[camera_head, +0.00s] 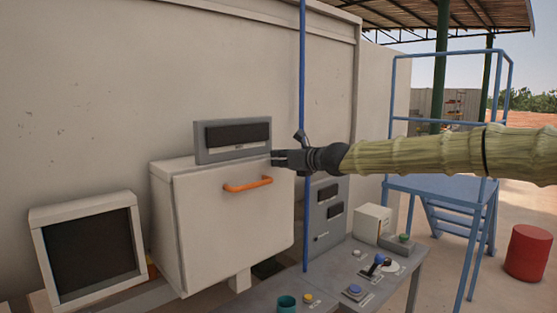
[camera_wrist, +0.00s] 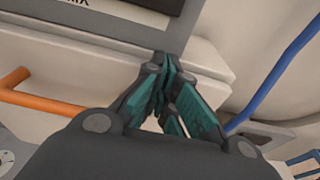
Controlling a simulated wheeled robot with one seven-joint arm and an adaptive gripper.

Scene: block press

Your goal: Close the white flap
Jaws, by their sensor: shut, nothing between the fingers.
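The white flap (camera_head: 230,225) is the broad front panel of a white cabinet on the wall, with an orange handle (camera_head: 248,184) near its top. I cannot tell for sure whether it is fully closed. My gripper (camera_head: 279,158) is shut and empty. It reaches in from the right at the flap's top right corner, just below a grey display box (camera_head: 233,140). In the wrist view the closed fingertips (camera_wrist: 166,62) are over the white top edge (camera_wrist: 100,58), and the orange handle (camera_wrist: 35,98) is to their left. Whether the fingertips touch the flap is unclear.
A vertical blue pole (camera_head: 304,100) stands close to my gripper, behind the wrist area. A grey control desk (camera_head: 335,283) with buttons and a joystick lies below right. A dark screen (camera_head: 90,250) is at left. A blue stair platform (camera_head: 440,188) and red drum (camera_head: 528,252) are at right.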

